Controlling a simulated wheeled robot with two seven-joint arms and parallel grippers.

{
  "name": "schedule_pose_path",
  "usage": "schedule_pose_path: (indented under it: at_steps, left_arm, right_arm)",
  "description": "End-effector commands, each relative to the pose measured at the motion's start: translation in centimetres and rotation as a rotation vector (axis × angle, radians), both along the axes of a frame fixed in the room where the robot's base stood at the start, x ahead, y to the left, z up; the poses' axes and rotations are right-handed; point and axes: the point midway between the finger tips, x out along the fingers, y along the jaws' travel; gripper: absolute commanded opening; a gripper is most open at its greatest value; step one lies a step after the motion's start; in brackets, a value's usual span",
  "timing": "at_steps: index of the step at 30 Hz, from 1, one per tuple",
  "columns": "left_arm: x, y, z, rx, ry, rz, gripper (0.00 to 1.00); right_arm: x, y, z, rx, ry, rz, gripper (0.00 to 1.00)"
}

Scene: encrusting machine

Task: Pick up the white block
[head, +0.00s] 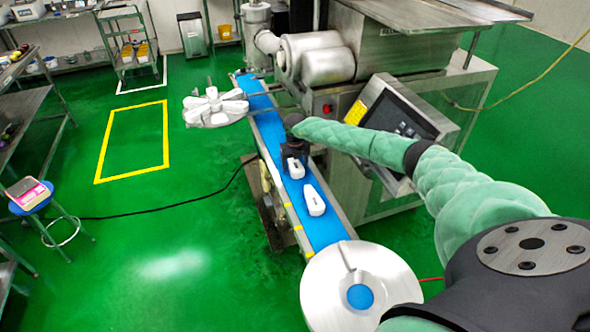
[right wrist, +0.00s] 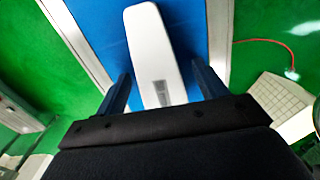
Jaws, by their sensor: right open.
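Two white blocks lie on the blue conveyor belt (head: 263,122). The nearer white block (head: 314,200) lies clear on the belt. The farther white block (head: 295,168) is partly under my right gripper (head: 294,160). In the right wrist view, a long white block (right wrist: 152,45) with a grey patch shows between the two dark fingers of my right gripper (right wrist: 161,88). The fingers are apart, one on each side of it, with blue belt visible between. I cannot tell how high the fingertips are above the belt. My left gripper is not in view.
A white star-shaped wheel (head: 215,108) sits left of the belt. The steel machine with a control screen (head: 398,115) stands right of the belt.

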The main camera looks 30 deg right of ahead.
Motion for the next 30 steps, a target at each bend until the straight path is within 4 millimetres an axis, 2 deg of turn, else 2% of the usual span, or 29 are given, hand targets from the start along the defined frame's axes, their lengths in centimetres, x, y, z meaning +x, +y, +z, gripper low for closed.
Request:
schedule_pose_path:
  at_steps: [7, 15, 23, 27, 28, 30]
  left_arm:
    - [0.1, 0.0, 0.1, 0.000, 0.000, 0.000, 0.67]
    - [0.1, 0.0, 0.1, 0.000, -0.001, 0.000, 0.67]
    - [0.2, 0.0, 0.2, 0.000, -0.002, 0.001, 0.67]
    - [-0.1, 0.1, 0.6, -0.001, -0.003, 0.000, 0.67]
    - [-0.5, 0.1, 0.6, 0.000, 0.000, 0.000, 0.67]
    - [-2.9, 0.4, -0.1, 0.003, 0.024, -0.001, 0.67]
  right_arm:
    - [0.0, 0.0, 0.0, 0.000, 0.000, -0.001, 0.69]
    - [0.0, 0.0, 0.0, 0.000, -0.001, -0.001, 0.18]
    - [0.0, -0.1, 0.2, 0.001, -0.001, -0.001, 0.18]
    - [0.1, -0.1, 1.5, 0.000, -0.002, -0.002, 0.18]
    - [0.1, -0.1, 1.9, 0.000, -0.002, -0.002, 0.18]
    - [0.1, -0.1, 3.3, 0.000, -0.003, -0.002, 0.18]
